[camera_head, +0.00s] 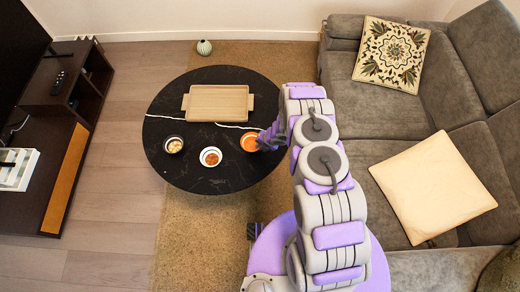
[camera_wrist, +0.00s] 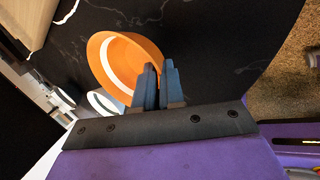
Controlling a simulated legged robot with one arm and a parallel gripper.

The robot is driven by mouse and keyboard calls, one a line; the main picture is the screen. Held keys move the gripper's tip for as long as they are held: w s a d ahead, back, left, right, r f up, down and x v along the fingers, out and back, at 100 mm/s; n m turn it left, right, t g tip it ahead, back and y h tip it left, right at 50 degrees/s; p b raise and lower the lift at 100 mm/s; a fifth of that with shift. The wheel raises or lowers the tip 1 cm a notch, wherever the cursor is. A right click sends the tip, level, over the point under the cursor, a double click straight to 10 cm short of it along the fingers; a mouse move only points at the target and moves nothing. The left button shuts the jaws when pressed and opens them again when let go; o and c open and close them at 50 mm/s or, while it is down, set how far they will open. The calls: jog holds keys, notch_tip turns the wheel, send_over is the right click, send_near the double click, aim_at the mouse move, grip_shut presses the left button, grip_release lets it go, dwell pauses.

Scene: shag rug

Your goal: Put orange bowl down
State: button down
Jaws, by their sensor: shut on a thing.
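The orange bowl (camera_head: 250,142) is at the right part of the round black table (camera_head: 205,178) in the head view. In the wrist view the orange bowl (camera_wrist: 112,62) appears tilted, with a pale band inside. My gripper (camera_wrist: 159,72) is shut on the near rim of the bowl, its two dark fingers close together. In the head view my gripper (camera_head: 266,141) reaches the bowl from the right. I cannot tell whether the bowl's base touches the table top.
A wooden tray (camera_head: 218,103) lies on the table behind the bowls. A bowl with brown contents (camera_head: 210,157) and another small bowl (camera_head: 174,145) stand left of the orange bowl. A thin white line crosses the table. A grey sofa (camera_head: 385,120) is at the right.

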jog(key=f, duration=0.1)
jog(key=d+f+b, duration=0.1)
jog(key=f, duration=0.1)
jog(key=shift+s+d+f, duration=0.1)
jog(key=shift+d, duration=0.1)
jog(key=shift+a, duration=0.4)
jog(key=c, duration=1.5)
grip_release()
jog(key=shift+a+f, duration=0.1)
jog(key=shift+a, duration=0.15)
jog(key=shift+o, duration=1.3)
jog(key=shift+d, duration=0.5)
jog(key=p+v, duration=0.3)
jog(key=v, duration=0.9)
jog(key=shift+a, duration=0.25)
jog(key=shift+r, duration=0.25)
